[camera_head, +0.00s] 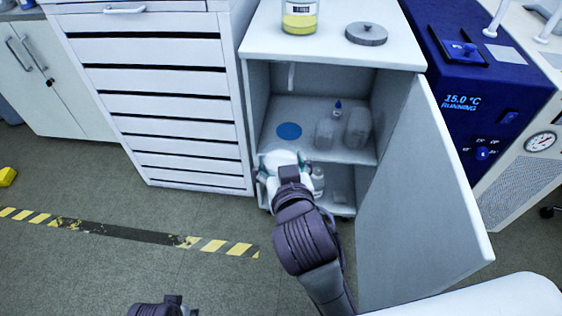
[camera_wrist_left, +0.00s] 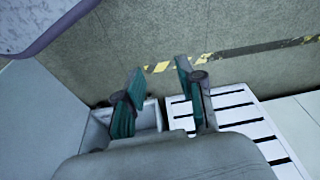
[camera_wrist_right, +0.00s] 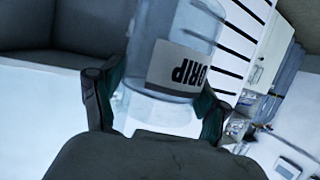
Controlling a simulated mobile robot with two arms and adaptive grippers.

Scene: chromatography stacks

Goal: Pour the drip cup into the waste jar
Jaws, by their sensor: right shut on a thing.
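The drip cup (camera_wrist_right: 176,60), clear with a white label reading "DRIP", is between the fingers of my right gripper (camera_wrist_right: 158,95) in the right wrist view. In the head view my right gripper (camera_head: 280,168) is at the open front of the cabinet, near shelf height; the cup is hard to make out there. A jar with yellow contents (camera_head: 299,17) stands on the cabinet top, its label too small to read; it looks like the waste jar. A grey lid (camera_head: 366,34) lies beside it. My left gripper (camera_wrist_left: 160,74) is open and empty above the floor.
The white cabinet's door (camera_head: 430,190) stands open on the right. Inside, a blue disc (camera_head: 289,131) lies on the shelf, left of translucent bottles (camera_head: 357,128). A drawer unit (camera_head: 165,100) stands left, a blue machine (camera_head: 470,85) right. The floor at left is mostly clear.

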